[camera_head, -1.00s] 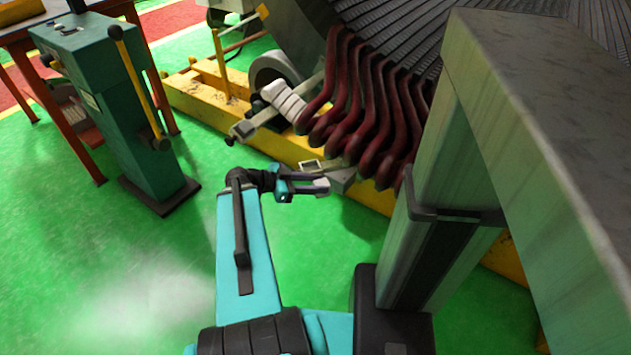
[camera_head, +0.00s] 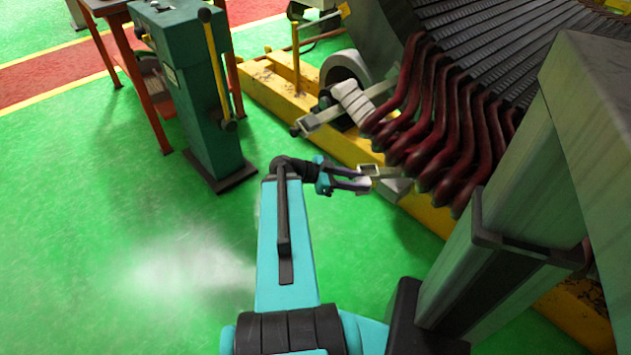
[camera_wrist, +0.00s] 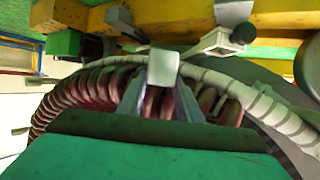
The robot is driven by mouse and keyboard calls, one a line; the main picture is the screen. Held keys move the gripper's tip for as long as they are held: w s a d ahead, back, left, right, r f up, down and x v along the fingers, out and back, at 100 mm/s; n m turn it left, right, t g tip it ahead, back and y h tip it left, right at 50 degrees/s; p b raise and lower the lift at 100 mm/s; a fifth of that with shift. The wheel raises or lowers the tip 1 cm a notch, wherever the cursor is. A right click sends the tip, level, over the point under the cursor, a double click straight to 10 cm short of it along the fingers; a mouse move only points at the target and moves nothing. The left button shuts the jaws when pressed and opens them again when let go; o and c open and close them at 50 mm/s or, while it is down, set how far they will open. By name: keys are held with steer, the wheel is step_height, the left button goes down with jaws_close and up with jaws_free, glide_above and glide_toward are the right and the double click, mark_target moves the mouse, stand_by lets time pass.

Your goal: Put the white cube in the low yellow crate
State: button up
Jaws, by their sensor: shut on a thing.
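My gripper (camera_head: 360,183) reaches to the right in the head view, in the air before the dark red coil ends. It is shut on a small whitish cube (camera_head: 363,186) at its fingertips. In the wrist view the cube (camera_wrist: 163,68) is pale grey and sits between the two fingers, lit from above. It is held clear of the floor, with the coils behind it. I cannot make out a low yellow crate in either view.
The stator with red coils (camera_head: 430,120) stands on a yellow beam (camera_head: 270,90) to the right. A metal bracket (camera_head: 395,186) is close beside my gripper. A green cabinet (camera_head: 195,90) and red-framed table (camera_head: 143,100) stand left. Green floor (camera_head: 90,220) is open at left.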

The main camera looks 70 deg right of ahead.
steer(key=w+a+r+n+t+h, duration=0.2)
steer(key=w+r+n+h, duration=0.1)
steer(key=w, duration=1)
steer(key=w+a+r+n+t+h, duration=0.2)
steer(key=w+r+n, duration=0.1)
steer(key=w, duration=1)
steer(key=w+a+r+n+t+h, duration=0.1)
steer(key=w+a+n+t, duration=0.1)
steer(key=w+a, duration=0.35)
steer(key=w+a+r+n+t, duration=0.1)
steer(key=w+a+n+t, duration=0.15)
steer(key=w, duration=0.65)
steer(key=w+a+r+n+t+h, duration=0.1)
steer(key=w+a+r+t, duration=0.15)
steer(key=w, duration=0.45)
steer(key=w+a+r+n+t+y, duration=0.25)
steer(key=w+a+n+t, duration=0.3)
steer(key=w+a, duration=0.55)
steer(key=w+a+r+n+t+y, duration=0.2)
steer(key=w+a+r+n+t, duration=0.45)
steer(key=a, duration=0.65)
steer(key=w+a+r+n+t+y, duration=0.2)
steer(key=w+a+r+n+y, duration=0.4)
steer(key=a+r+y, duration=0.3)
steer(key=shift+w+a+n, duration=0.35)
steer(key=shift+w+a, duration=0.55)
steer(key=shift+a, duration=0.4)
